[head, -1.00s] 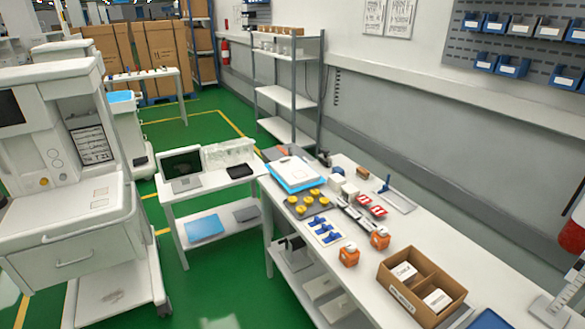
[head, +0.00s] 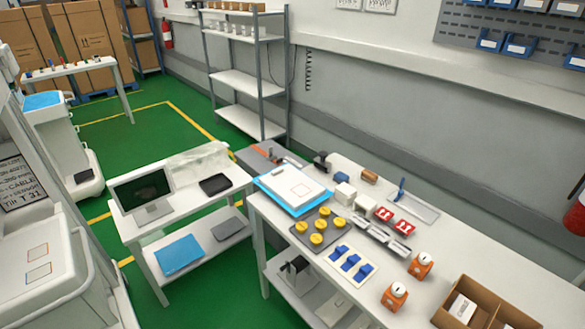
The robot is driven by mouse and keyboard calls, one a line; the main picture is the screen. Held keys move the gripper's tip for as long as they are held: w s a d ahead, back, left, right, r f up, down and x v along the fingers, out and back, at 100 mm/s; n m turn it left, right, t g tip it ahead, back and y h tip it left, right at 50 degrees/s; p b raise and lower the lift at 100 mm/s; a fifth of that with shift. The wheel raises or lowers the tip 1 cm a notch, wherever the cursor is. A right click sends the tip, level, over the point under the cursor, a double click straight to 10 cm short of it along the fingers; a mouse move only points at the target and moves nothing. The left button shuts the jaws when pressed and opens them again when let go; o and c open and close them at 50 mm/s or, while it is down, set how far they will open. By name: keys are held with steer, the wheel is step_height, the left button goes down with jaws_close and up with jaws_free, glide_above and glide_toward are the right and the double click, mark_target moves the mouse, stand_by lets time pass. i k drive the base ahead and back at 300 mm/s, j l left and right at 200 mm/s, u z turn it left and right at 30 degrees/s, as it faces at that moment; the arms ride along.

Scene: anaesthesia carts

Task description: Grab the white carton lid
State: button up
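A flat white piece (head: 296,186) with a small printed label lies on a blue tray (head: 263,200) at the far left end of the long workbench. It looks like the white carton lid, but I cannot tell for sure. Two small white box-shaped things (head: 345,193) stand to its right. My gripper is not in view.
The white bench (head: 470,250) also holds yellow knobs on a grey plate (head: 317,226), blue clips on a white card (head: 351,264), orange timers (head: 420,265) and a divided cardboard box (head: 450,291). A low table with a monitor (head: 143,193) stands left. Green floor lies behind.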

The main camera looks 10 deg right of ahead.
mark_target(294, 189)
steer(key=i+j+z, duration=0.15)
steer(key=i+j, duration=0.2)
steer(key=i+j+z, duration=0.1)
steer(key=i+j, duration=0.25)
steer(key=i+j+z, duration=0.15)
steer(key=i+j, duration=0.15)
steer(key=j, duration=0.25)
steer(key=i+j+z, duration=0.1)
steer(key=i+j, duration=0.2)
steer(key=j, duration=0.15)
